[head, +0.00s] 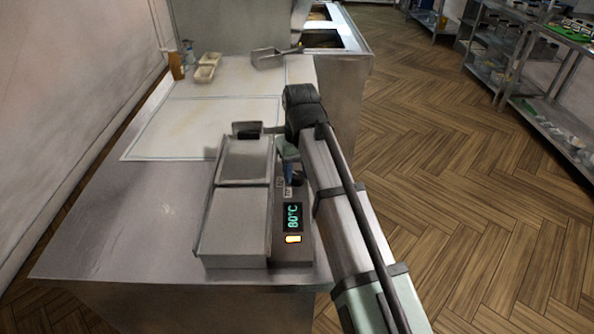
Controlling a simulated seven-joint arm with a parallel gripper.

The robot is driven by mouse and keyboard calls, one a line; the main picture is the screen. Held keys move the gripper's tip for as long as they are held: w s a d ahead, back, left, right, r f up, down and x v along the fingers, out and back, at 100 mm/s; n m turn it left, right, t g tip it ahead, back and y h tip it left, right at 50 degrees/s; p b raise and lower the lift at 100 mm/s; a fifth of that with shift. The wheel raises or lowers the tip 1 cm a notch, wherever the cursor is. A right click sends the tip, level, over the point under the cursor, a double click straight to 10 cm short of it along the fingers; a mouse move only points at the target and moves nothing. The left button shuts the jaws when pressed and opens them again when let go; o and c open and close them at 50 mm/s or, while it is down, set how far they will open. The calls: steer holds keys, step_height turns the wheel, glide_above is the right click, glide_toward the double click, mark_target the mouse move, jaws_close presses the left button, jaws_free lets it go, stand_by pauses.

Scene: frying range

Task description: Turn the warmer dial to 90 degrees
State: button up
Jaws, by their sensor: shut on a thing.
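The warmer (233,220) is a grey metal unit with two lidded wells, standing at the front right of the steel counter. Its control strip (303,245) runs along the right side. The green display (293,217) reads 80°C, and an orange light (293,239) glows below it. My gripper (291,178) points down at the far part of this strip, shut on the warmer dial. The dial itself is mostly hidden by my gripper and arm, so its angle cannot be read.
A pale blue-edged board (205,127) covers the counter behind the warmer. A metal scoop (270,57), small trays (207,68) and an orange-brown container (176,65) stand at the back. The fryer (335,35) is beyond. Bare counter lies left of the warmer.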

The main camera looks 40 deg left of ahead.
mark_target(299, 174)
steer(key=shift+m, duration=1.2)
steer(key=o, duration=1.1)
steer(key=shift+c, duration=0.2)
steer(key=shift+r, duration=0.1)
step_height(299, 174, up, 12)
steer(key=shift+w+d, duration=0.15)
steer(key=shift+d, duration=0.05)
